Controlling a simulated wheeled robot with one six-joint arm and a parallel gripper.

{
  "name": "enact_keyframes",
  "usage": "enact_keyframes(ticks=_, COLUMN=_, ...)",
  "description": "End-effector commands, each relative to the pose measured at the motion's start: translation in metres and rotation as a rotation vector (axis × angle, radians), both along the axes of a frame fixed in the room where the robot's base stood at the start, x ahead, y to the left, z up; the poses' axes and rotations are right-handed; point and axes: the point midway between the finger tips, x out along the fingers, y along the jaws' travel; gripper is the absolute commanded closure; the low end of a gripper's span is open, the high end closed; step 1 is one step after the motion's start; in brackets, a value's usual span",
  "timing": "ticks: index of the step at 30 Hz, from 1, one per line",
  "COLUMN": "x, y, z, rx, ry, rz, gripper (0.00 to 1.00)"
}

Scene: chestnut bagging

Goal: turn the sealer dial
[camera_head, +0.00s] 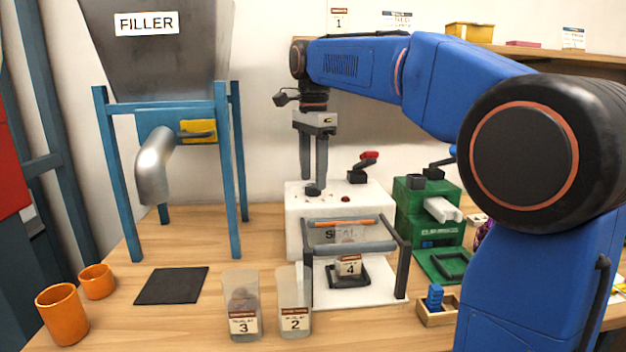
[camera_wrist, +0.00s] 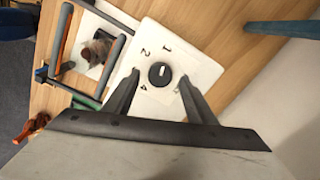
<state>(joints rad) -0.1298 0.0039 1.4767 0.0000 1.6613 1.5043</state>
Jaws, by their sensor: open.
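The sealer (camera_head: 297,232) is a white box on the table with a dark dial on top. In the wrist view the round black dial (camera_wrist: 160,74) has a white mark and sits among printed numbers on the white top (camera_wrist: 190,40). My gripper (camera_head: 313,185) points down over the dial in the head view. In the wrist view the fingers of my gripper (camera_wrist: 159,78) are open, one on each side of the dial, with gaps visible. I cannot tell whether the fingertips reach the dial's height. Part of the number ring is hidden by the fingers.
A bag labelled 4 (camera_head: 348,270) stands under the sealer's front bar (camera_head: 350,247). Bags 3 (camera_head: 243,303) and 2 (camera_head: 295,300) stand in front. A red-topped lever (camera_head: 368,157) rises beside the dial. A green machine (camera_head: 428,215) is to the right, the filler (camera_head: 160,60) left.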

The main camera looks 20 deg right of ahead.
Motion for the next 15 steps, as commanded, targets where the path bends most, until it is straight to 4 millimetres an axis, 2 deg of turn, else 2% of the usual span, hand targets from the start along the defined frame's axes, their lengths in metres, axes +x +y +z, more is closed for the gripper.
enact_keyframes(ticks=6, x=0.000, y=0.000, z=-0.016, rx=0.000, ry=0.000, rz=0.000, gripper=0.49)
enact_keyframes(ticks=15, x=0.000, y=0.000, z=-0.019, rx=0.000, ry=0.000, rz=0.000, gripper=0.49)
